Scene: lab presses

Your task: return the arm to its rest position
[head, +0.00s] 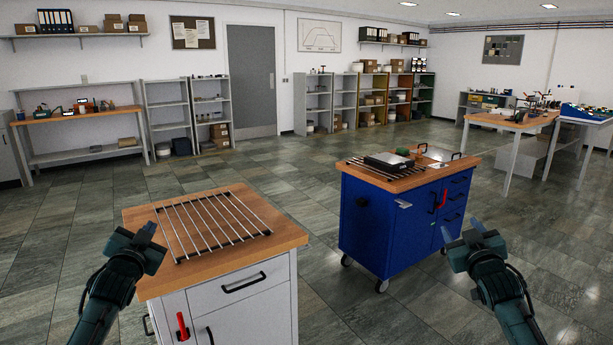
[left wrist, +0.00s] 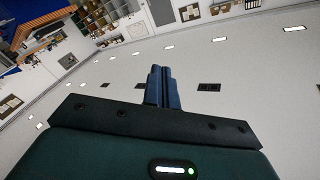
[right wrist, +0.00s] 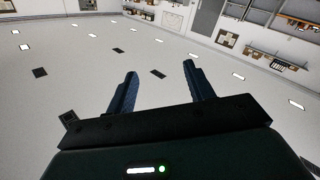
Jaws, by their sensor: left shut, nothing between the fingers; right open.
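My left gripper (head: 146,232) is raised at the left of the head view, in front of the left edge of the white cabinet. In the left wrist view its two blue fingers (left wrist: 162,86) are together with nothing between them. My right gripper (head: 462,232) is raised at the right, in front of the floor near the blue cart. In the right wrist view its fingers (right wrist: 160,88) stand apart and the gap is empty. Both grippers point upward, and both wrist views look toward the ceiling and upper walls.
A white cabinet (head: 245,305) with a wooden top and a metal rod rack (head: 212,222) stands close in front. A blue cart (head: 385,225) on casters carries a grey device (head: 388,162). Open tiled floor (head: 325,285) lies between them. Shelves and benches line the far walls.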

